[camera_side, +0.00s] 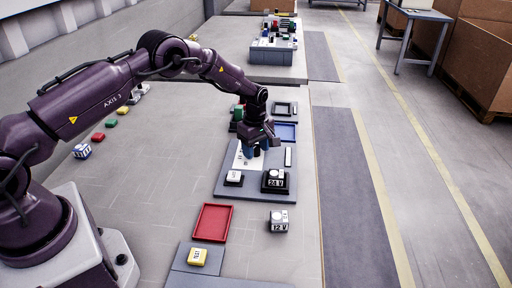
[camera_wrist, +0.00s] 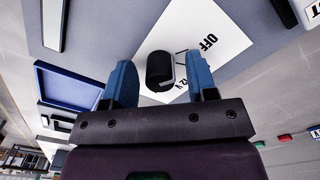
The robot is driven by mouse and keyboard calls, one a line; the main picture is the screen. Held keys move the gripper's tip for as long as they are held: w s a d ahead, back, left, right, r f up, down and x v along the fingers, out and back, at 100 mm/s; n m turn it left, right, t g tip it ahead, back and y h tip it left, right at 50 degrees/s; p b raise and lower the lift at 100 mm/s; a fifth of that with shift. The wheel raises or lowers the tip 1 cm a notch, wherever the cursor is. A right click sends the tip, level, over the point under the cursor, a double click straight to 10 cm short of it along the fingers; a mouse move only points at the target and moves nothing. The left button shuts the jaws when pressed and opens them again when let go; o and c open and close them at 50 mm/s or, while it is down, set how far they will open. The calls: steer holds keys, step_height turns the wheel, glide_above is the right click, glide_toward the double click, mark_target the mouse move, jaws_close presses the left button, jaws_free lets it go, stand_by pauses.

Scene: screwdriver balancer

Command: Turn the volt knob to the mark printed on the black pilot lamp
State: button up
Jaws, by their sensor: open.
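The black volt knob (camera_wrist: 159,68) stands on a white dial card (camera_wrist: 222,45) in the wrist view, with a pale strip on its side. The card reads OFF, and another partly hidden label looks like 12 V. My gripper (camera_side: 256,151) is open, its blue fingers (camera_wrist: 162,78) on either side of the knob, with gaps visible. I cannot tell how deep they reach. In the side view my gripper hides the knob. The black pilot lamp (camera_side: 275,182), printed 24 V, sits at the panel's near right corner. A grey lamp (camera_side: 279,222) printed 12 V stands nearer.
A red tray (camera_side: 212,222) and a yellow block (camera_side: 197,256) lie nearer. A blue tray (camera_side: 285,132) lies behind. The bench left of the panel is mostly clear.

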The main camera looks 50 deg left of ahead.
steer(key=shift+c, duration=0.2)
steer(key=c, duration=0.9)
